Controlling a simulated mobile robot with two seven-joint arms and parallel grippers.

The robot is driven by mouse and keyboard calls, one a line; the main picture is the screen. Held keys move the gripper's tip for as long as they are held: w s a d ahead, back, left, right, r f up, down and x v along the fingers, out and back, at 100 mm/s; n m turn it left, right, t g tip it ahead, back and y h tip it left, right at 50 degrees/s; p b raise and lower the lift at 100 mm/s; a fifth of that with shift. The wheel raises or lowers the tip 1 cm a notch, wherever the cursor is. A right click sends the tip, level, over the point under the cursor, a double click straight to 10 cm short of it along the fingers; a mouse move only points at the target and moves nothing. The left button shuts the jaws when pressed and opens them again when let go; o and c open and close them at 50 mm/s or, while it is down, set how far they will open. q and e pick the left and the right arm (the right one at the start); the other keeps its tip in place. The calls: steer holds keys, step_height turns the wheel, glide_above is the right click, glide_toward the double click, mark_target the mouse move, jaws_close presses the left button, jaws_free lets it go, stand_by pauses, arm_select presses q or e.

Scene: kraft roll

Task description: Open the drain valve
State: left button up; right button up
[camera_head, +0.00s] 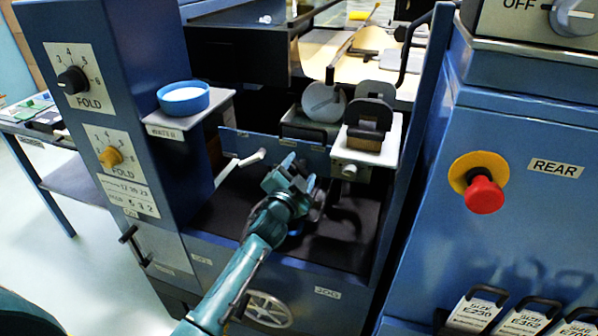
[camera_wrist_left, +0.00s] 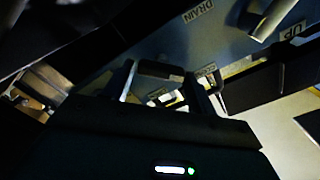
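A pale lever (camera_head: 248,158) sticks out at the left end of the low blue panel inside the machine's bay; I take it for the drain valve handle. In the left wrist view a DRAIN label (camera_wrist_left: 198,12) is on the blue panel, with a grey bar-like handle (camera_wrist_left: 275,18) beside it at the top right edge. My left gripper (camera_head: 291,178) is in the bay, to the right of the lever and apart from it. Its fingers look spread and empty; they also show in the left wrist view (camera_wrist_left: 162,90). My right gripper is not in view.
A blue round tub (camera_head: 183,98) stands on a small shelf left of the bay. A block-like assembly (camera_head: 367,130) stands at the bay's back right. A red stop button (camera_head: 484,194) is on the right cabinet. The bay's dark floor (camera_head: 232,205) is clear near the lever.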

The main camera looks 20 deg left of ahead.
arm_select(q)
steer(key=c, duration=0.6)
steer(key=shift+m, duration=0.4)
steer(key=shift+f+m, duration=0.15)
steer(key=shift+m, duration=2.15)
steer(key=o, duration=1)
steer(key=s, duration=1.3)
steer(key=shift+a+p, duration=0.2)
steer(key=shift+p, duration=0.25)
